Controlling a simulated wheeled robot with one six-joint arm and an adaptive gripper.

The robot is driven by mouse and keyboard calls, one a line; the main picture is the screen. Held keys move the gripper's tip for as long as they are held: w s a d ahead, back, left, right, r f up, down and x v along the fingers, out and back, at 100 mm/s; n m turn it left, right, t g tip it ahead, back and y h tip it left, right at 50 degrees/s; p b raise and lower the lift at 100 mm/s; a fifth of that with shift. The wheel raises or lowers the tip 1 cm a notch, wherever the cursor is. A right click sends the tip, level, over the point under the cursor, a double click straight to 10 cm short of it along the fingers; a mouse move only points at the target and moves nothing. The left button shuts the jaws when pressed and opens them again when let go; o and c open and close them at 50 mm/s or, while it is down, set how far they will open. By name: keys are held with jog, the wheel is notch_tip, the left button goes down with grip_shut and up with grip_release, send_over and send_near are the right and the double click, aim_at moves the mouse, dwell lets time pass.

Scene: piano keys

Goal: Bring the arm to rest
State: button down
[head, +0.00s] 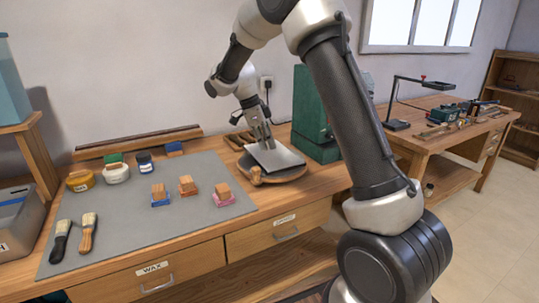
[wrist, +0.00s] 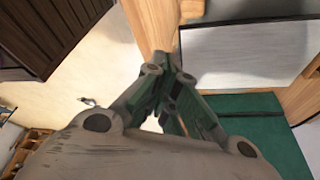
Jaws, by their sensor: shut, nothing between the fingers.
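My gripper (head: 268,144) is at the end of my arm, pointing down over the workbench, with its fingers closed together and nothing visible between them. In the head view it is just above or at the far edge of a grey-white flat slab (head: 275,158) lying on a round wooden board (head: 298,176); whether it touches the slab I cannot tell. In the wrist view the fingers of my gripper (wrist: 168,85) come together near the middle. The slab (wrist: 250,55) shows at the upper right there. My arm arches in from the right of the head view.
A green box (head: 312,118) stands close on the right of the gripper. Left of the board, a grey mat (head: 130,225) holds jars, brushes (head: 87,232) and several wood-handled blocks (head: 187,185). A second bench (head: 450,140) with tools is at the right. The air above the mat is clear.

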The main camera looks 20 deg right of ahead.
jog(key=shift+r, duration=0.25)
dwell(0.3)
jog(key=s+d+r+n+t+y, duration=0.1)
jog(key=s+r+n+t, duration=0.1)
jog(key=s+r+n, duration=0.2)
jog(key=s+d+r+n+t+y, duration=0.1)
jog(key=s+r+n, duration=0.3)
jog(key=s+n, duration=0.7)
jog(key=s+d+r+n+t+y, duration=0.1)
jog(key=s+d+r+n+t, duration=0.2)
jog(key=s, duration=1.6)
jog(key=shift+d+r+n+y, duration=0.25)
jog(key=shift+r+n, duration=0.3)
jog(key=shift+n, duration=1.75)
